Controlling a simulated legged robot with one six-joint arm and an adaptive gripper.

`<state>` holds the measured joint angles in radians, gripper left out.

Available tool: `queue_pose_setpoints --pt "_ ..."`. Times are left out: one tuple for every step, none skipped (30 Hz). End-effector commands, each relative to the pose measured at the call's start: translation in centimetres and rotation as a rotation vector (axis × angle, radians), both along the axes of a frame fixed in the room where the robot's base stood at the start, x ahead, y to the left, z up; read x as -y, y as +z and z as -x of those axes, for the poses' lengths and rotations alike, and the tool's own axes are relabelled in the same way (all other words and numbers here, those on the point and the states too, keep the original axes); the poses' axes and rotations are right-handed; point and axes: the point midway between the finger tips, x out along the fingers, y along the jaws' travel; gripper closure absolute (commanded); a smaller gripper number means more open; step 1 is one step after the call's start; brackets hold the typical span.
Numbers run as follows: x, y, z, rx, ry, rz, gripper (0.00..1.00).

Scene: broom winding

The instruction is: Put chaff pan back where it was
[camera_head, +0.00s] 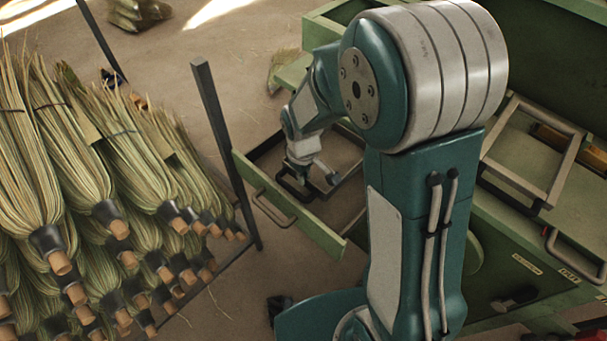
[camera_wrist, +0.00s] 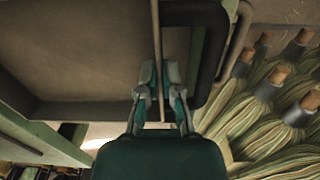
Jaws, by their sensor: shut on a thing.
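The chaff pan appears to be the shallow tan-grey tray (camera_head: 340,152) with a dark rim inside the pulled-out green drawer (camera_head: 290,208), partly hidden behind my arm. In the wrist view, its broad tan surface (camera_wrist: 75,55) fills the upper left. My gripper (camera_head: 299,184) points down at the tray near the drawer front. In the wrist view, my gripper (camera_wrist: 160,100) is shut on a thin upright edge between its fingers, apparently the pan's edge. I cannot tell whether the pan rests on the drawer floor.
The drawer handle (camera_head: 272,208) sticks out toward the brooms. Bare floor lies between.

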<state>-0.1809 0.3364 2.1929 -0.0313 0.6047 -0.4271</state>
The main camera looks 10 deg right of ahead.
Motion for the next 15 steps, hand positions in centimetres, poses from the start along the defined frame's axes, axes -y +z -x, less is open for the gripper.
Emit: queue_pose_setpoints --pt "-0.02 0.04 -0.04 0.002 0.000 0.000 1.00" --pt "-0.02 0.08 -0.04 0.004 0.000 0.000 1.00" --pt "-0.03 0.10 -0.03 0.004 0.000 0.000 1.00" --pt "-0.03 0.11 -0.03 0.004 0.000 0.000 1.00" --pt "-0.03 0.11 -0.03 0.003 0.000 -0.001 1.00" --pt "-0.03 0.05 -0.04 0.002 0.000 0.000 1.00" --pt "-0.03 -0.03 -0.04 0.002 0.000 0.000 1.00" --pt "-0.03 -0.13 -0.04 0.002 0.000 0.000 1.00" --pt "-0.03 -0.24 -0.04 0.002 0.000 0.000 1.00" --pt "-0.02 -0.32 -0.04 0.002 0.000 0.000 1.00" --pt "-0.03 -0.40 -0.05 0.002 0.000 0.000 1.00" --pt "-0.03 -0.50 -0.05 0.002 0.000 0.000 1.00" --pt "-0.03 -0.57 -0.04 0.002 0.000 0.000 1.00" --pt "-0.03 -0.64 -0.04 0.002 0.000 0.000 1.00" --pt "-0.03 -0.74 -0.04 0.002 0.000 0.000 1.00"
